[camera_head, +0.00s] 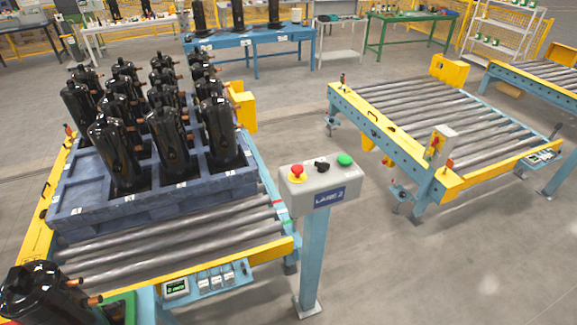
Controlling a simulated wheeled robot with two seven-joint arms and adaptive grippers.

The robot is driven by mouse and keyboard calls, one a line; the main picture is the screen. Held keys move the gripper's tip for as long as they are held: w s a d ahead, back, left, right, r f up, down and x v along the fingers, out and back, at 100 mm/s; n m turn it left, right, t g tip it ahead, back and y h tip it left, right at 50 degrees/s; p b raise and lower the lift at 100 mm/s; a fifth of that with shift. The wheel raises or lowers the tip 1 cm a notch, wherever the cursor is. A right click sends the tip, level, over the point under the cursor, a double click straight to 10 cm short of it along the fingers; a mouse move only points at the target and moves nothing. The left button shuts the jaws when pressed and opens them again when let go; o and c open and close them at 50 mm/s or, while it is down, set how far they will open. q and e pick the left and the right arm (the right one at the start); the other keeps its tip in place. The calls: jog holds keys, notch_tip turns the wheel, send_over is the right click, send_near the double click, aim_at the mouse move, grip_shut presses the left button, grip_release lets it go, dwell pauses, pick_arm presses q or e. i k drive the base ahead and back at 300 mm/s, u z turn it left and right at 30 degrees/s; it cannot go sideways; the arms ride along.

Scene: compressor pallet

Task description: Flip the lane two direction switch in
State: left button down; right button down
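The lane two control box (312,184) is a grey box on a light blue post, right of centre, with a blue label that appears to read "LANE 2". The black direction switch (322,165) sits on its top face, between a red button (297,171) on the left and a green button (344,159) on the right. The switch is small, and I cannot tell which way it is set. Nothing touches the box. Neither of my grippers shows in this view.
A blue-grey pallet (110,212) with several black compressors stands on the left roller conveyor (190,240). Another black compressor (40,292) is at the lower left corner. An empty roller conveyor (430,115) stands right. The floor between the post and that conveyor is clear.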

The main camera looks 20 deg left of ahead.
aim_at(322, 167)
jog(key=i, duration=1.15)
jog(key=u, duration=0.75)
